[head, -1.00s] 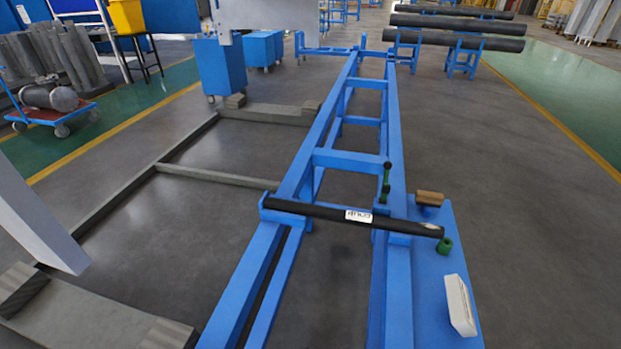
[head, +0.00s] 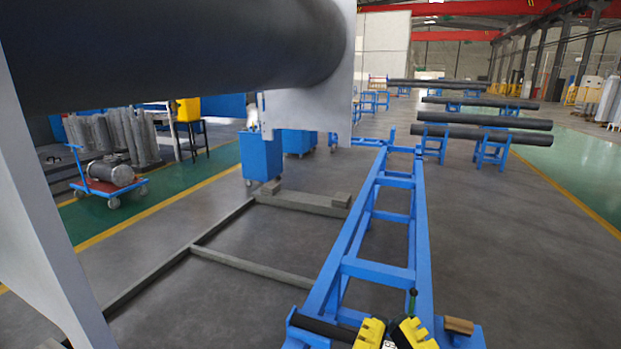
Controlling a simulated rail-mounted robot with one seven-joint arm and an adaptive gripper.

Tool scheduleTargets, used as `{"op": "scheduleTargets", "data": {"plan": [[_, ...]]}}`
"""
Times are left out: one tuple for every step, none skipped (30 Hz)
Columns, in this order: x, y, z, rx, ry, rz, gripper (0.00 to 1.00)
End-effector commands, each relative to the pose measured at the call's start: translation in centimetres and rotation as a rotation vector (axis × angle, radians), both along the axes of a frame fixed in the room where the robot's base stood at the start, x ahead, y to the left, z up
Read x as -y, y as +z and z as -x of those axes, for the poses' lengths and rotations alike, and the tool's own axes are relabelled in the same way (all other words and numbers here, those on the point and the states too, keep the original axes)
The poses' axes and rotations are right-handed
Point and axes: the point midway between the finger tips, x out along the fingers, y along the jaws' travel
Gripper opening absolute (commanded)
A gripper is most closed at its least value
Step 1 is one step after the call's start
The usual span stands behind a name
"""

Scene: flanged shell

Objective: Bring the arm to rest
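My gripper (head: 392,333) shows at the bottom edge of the head view, with two yellow-and-black finger parts. They stand apart with a gap between them, and nothing is seen held. The rest of the gripper and my arm are cut off below. A dark bar (head: 322,328) lies across the blue frame (head: 378,267), just left of the gripper. The gripper hides the bar's middle. I cannot tell whether they touch.
A large dark cylinder (head: 180,45) between grey plates fills the upper left. A brown block (head: 459,326) and a green-and-black post (head: 412,303) are near the gripper. Blue bins (head: 261,155) and pipes on stands (head: 485,134) are further back.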

Motion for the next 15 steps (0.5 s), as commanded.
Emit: {"op": "scheduleTargets", "data": {"plan": [[0.0,3.9,0.0,-0.001,0.0,-0.001,0.0],[0.0,5.0,0.0,-0.002,0.0,-0.001,0.0],[0.0,6.7,0.0,-0.002,0.001,-0.002,0.0],[0.0,8.0,0.0,-0.002,0.001,-0.002,0.0],[0.0,9.3,0.0,-0.002,0.001,-0.003,0.0],[0.0,11.1,0.0,-0.003,0.001,-0.004,0.0],[0.0,12.4,0.0,-0.003,0.001,-0.004,0.0],[0.0,13.7,-0.1,-0.003,0.002,-0.005,0.0],[0.0,15.4,-0.1,-0.004,0.002,-0.005,0.0],[0.0,16.7,0.0,-0.004,0.002,-0.006,0.0],[0.1,18.0,0.0,-0.004,0.002,-0.006,0.0],[0.1,19.7,-0.1,-0.004,0.003,-0.007,0.0],[0.1,21.0,0.0,-0.004,0.003,-0.007,0.0],[0.1,22.3,-0.1,-0.004,0.003,-0.008,0.0],[0.1,24.0,0.0,-0.004,0.003,-0.008,0.0]]}}
